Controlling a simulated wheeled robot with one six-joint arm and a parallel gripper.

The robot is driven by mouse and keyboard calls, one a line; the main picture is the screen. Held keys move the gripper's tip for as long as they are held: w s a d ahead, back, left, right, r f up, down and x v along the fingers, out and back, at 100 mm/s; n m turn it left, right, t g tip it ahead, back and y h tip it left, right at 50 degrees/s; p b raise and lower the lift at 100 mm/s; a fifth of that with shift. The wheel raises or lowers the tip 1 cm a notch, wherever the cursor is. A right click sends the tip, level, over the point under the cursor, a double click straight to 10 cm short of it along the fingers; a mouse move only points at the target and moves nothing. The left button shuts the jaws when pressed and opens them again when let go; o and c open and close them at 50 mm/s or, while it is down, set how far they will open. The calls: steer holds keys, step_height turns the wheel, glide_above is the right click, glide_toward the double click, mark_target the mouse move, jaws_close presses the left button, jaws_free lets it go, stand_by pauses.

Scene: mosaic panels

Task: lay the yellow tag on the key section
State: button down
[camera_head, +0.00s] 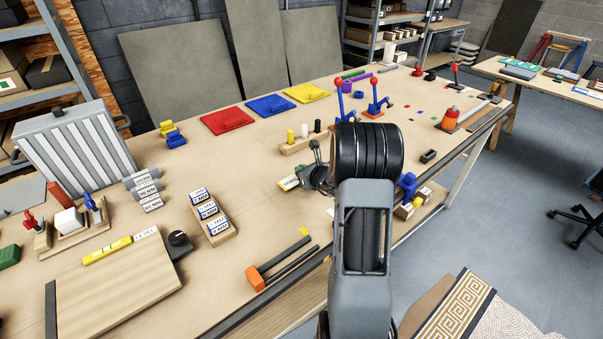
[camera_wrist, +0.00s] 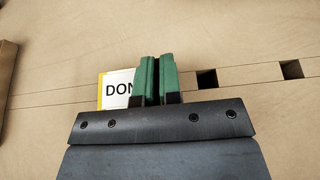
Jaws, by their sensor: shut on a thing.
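The yellow tag (camera_wrist: 116,89) is a flat card with a white face, a yellow edge and black letters starting "DON". My gripper (camera_wrist: 157,78) is shut on it with green fingers, which cover the right part of the lettering. In the head view the tag (camera_head: 289,183) shows small at the left of my gripper (camera_head: 304,180), over the workbench; its height above the wood is unclear. The key section (camera_head: 455,308), a panel with a gold and white Greek key band, lies low at the bottom right, beyond the bench's front edge and away from my gripper.
The workbench (camera_head: 225,265) holds wooden blocks with labels (camera_head: 213,218), an orange-ended tool (camera_head: 268,278), coloured mats (camera_head: 270,105) and toggle clamps (camera_head: 375,98). A pebbled panel (camera_head: 505,325) adjoins the key section. Grey floor (camera_head: 500,220) is open to the right. Square holes (camera_wrist: 207,78) pierce the benchtop.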

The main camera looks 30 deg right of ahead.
steer(key=shift+f, duration=0.55)
steer(key=shift+f, duration=0.25)
steer(key=c, duration=1.3)
jaws_free()
steer(key=shift+r, duration=0.1)
